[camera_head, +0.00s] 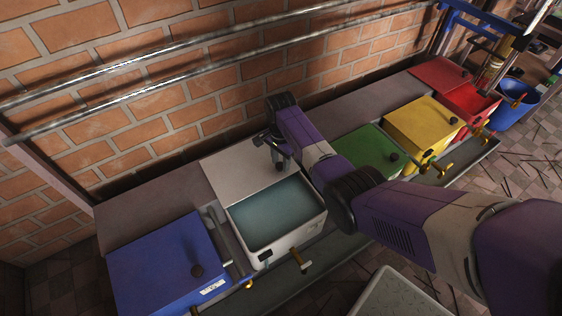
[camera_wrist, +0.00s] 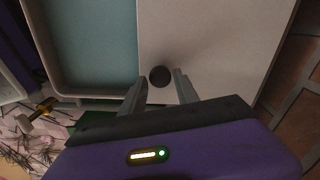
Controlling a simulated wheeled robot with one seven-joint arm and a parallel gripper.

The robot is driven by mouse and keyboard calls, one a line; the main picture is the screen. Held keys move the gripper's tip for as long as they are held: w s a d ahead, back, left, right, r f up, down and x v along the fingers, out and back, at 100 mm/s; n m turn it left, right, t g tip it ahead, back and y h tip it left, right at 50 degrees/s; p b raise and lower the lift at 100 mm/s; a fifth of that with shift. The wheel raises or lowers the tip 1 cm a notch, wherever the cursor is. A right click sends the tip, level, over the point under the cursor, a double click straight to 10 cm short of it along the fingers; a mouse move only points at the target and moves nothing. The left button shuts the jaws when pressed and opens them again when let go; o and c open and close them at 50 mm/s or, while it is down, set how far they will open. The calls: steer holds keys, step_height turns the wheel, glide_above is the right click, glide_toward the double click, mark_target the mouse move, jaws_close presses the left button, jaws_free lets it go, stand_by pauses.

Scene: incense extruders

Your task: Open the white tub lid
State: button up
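The white tub (camera_head: 296,238) stands in the row of tubs in the head view, with its teal inside in plain view. Its white lid (camera_head: 232,174) lies back toward the wall, clear of the opening. The wrist view shows the lid (camera_wrist: 220,40) beside the tub's open inside (camera_wrist: 95,45). The lid's dark round knob (camera_wrist: 160,76) appears between my gripper's (camera_wrist: 159,80) two fingers, with a gap on each side. In the head view my gripper (camera_head: 278,158) is over the lid's right part. It is open and holds nothing.
A blue tub (camera_head: 160,265) stands to the left. A green tub (camera_head: 370,150), a yellow tub (camera_head: 420,125) and a red tub (camera_head: 440,75) stand to the right, all with knobs. Metal pipes (camera_head: 200,85) run along the brick wall behind. A blue bucket (camera_head: 513,105) stands far right.

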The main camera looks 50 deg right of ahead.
steer(key=shift+o, duration=1)
step_height(320, 180, up, 8)
steer(key=p, duration=0.4)
steer(key=shift+f, duration=0.1)
